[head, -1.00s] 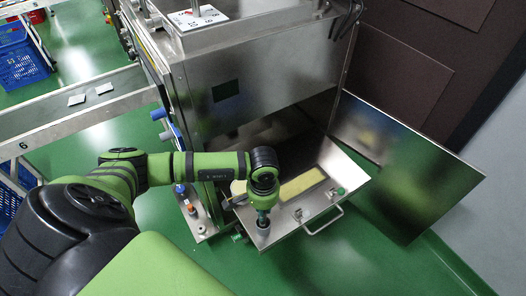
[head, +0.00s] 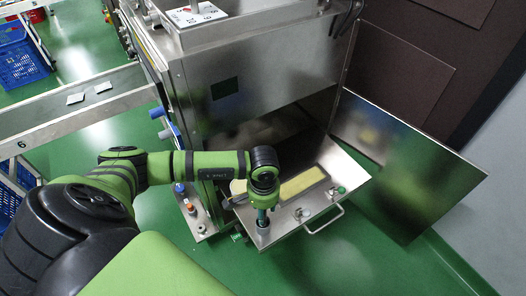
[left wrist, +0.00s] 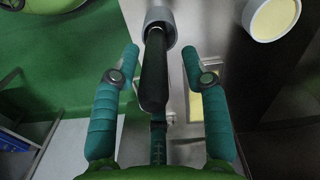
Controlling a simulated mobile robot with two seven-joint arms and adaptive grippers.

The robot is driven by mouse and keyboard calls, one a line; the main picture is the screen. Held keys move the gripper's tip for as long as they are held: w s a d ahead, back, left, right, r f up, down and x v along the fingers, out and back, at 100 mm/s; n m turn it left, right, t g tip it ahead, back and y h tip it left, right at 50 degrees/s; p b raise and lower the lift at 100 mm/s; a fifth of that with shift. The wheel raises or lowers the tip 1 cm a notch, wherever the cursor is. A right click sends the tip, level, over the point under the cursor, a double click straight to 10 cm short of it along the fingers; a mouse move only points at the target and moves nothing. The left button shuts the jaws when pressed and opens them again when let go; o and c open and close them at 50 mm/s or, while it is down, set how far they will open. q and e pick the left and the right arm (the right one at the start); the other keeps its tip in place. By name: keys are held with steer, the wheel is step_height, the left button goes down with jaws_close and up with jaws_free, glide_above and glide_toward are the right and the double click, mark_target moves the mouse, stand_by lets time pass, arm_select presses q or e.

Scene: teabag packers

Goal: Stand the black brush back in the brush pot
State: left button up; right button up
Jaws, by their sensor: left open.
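The black brush (left wrist: 155,75) stands in the grey brush pot (left wrist: 167,20) in the left wrist view, its dark handle reaching up toward the camera. Its lower end is inside the pot and hidden. My left gripper (left wrist: 161,54) is open, with one teal finger on each side of the handle and a gap on both sides. In the head view my left gripper (head: 262,212) points down over the near left corner of the metal tray, and the brush is hard to make out behind the fingers. My right gripper is not in view.
The metal tray (head: 325,229) has a front handle (head: 324,219) and a long yellowish inset (head: 302,184). The steel machine (head: 262,72) rises behind it, and an open steel door panel (head: 408,180) stands to the right. A round cream-topped container (left wrist: 273,17) shows in the left wrist view.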

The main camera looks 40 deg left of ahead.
arm_select(q)
steer(key=shift+r+p, duration=0.55)
steer(key=shift+r, duration=0.25)
step_height(320, 180, up, 11)
steer(key=shift+r+b, duration=0.1)
steer(key=shift+b, duration=0.45)
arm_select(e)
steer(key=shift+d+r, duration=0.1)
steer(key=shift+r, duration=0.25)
arm_select(q)
steer(key=shift+d, duration=0.1)
